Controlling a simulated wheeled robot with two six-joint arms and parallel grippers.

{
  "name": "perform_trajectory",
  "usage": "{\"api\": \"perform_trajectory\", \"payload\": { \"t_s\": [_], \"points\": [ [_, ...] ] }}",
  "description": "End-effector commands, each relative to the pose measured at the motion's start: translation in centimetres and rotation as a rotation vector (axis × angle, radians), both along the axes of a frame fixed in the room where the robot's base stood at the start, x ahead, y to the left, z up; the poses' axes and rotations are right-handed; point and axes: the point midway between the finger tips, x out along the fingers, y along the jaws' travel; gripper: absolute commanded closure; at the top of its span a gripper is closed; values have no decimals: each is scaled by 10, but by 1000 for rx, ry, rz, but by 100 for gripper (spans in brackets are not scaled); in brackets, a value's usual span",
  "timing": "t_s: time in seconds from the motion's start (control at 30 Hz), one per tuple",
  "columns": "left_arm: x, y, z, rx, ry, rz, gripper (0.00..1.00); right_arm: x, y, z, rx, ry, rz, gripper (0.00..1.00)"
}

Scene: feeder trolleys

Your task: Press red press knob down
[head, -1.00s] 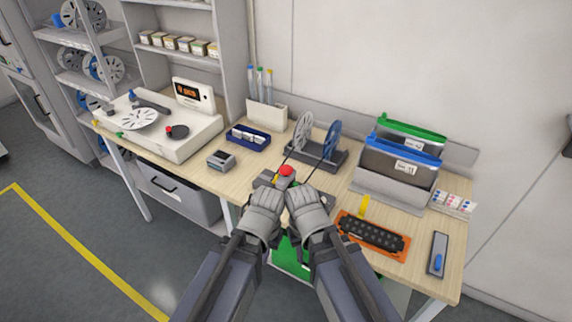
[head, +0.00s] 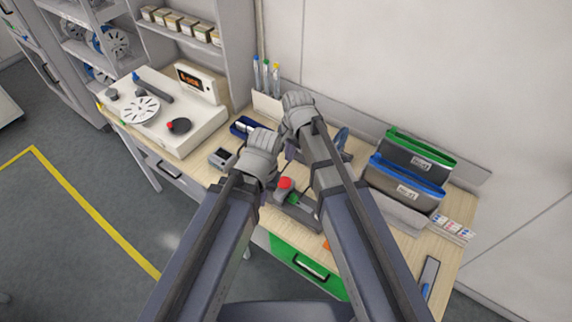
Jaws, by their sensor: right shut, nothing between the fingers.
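The red press knob (head: 285,183) stands on its grey press (head: 297,208) near the front edge of the wooden bench. My left gripper (head: 263,152) is just up and left of the knob in the picture, and its fingertips are hidden behind its own body. My right forearm passes close to the right of the knob and covers part of the bench.
A white device (head: 190,125) with a display fills the left of the bench. Grey bins (head: 405,180) with green and blue rims stand on the right. A green drawer (head: 305,265) is below.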

Motion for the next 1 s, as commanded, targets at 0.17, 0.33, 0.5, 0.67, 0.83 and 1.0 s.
{"api": "perform_trajectory", "payload": {
  "t_s": [0.17, 0.33, 0.5, 0.67, 0.83, 1.0],
  "points": [
    [0, 0, 0, 0, 0, 0, 100, 1, 0, 0, 1, 0, -6, 100],
    [0, 0, 0, 0, 0, 0, 100, 0, 0, 0, 1, 0, -4, 100],
    [0, 0, -5, 0, 0, 0, 100, 1, 1, -5, 1, 0, -3, 100],
    [0, 0, -17, 0, -1, 1, 100, 2, 1, -17, 1, 0, -3, 100],
    [0, 0, -37, -1, -2, 3, 100, 3, 3, -37, 1, 0, -3, 100],
    [1, 0, -62, -1, -3, 5, 100, 5, 5, -62, 1, 0, -3, 100]
  ]
}}
